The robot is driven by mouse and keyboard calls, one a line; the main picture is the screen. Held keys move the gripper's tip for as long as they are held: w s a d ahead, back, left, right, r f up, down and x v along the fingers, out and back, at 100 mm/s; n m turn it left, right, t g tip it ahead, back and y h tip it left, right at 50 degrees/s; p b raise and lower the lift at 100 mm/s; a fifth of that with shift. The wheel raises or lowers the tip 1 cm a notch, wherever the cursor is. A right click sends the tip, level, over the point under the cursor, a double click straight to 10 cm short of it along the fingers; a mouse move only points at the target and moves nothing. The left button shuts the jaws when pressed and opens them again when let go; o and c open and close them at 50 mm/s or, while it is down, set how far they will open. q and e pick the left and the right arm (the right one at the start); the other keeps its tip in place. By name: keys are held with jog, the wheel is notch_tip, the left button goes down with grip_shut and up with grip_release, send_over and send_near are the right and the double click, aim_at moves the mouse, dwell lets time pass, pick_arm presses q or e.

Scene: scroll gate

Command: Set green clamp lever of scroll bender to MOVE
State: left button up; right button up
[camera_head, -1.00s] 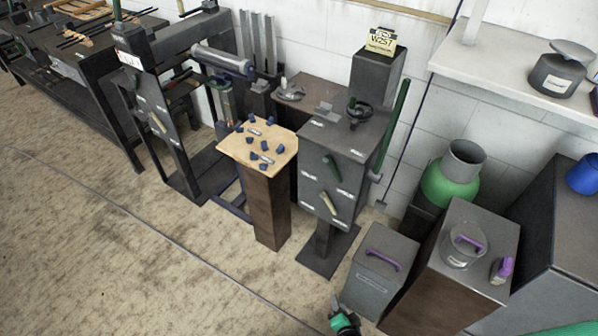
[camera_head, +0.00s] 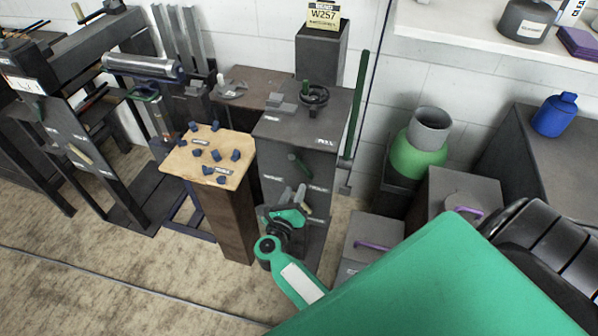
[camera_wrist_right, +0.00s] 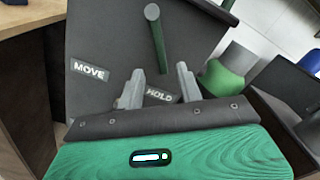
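The scroll bender (camera_head: 290,135) is a dark grey cabinet carrying a W257 sign. Its short green clamp lever (camera_head: 300,163) is on the front panel and slants down to the right. In the right wrist view the green lever (camera_wrist_right: 158,45) has a grey round end at the top, and its lower end is just above the HOLD label (camera_wrist_right: 160,96). The MOVE label (camera_wrist_right: 90,70) is to the left. My right gripper (camera_wrist_right: 160,84) is open and empty, its fingers below the lever and either side of HOLD. In the head view the right gripper (camera_head: 293,203) is before the panel. My left gripper is out of view.
A wooden-topped stand (camera_head: 205,160) with several blue pieces is close on the left. A tan lever (camera_head: 301,196) is partly behind my gripper. A long green bar (camera_head: 355,105) stands at the bender's right side. Grey boxes and a green vase (camera_head: 415,160) are to the right.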

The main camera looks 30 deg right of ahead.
aim_at(303, 170)
jog(key=p+x, duration=0.1)
jog(key=x, duration=0.5)
jog(key=shift+w+d, duration=0.15)
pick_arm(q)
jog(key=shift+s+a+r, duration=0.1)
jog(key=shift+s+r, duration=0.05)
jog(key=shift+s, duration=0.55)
pick_arm(e)
jog(key=shift+w+d, duration=0.45)
jog(key=shift+d, duration=0.1)
jog(key=shift+c, duration=0.5)
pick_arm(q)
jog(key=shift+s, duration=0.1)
pick_arm(e)
grip_shut()
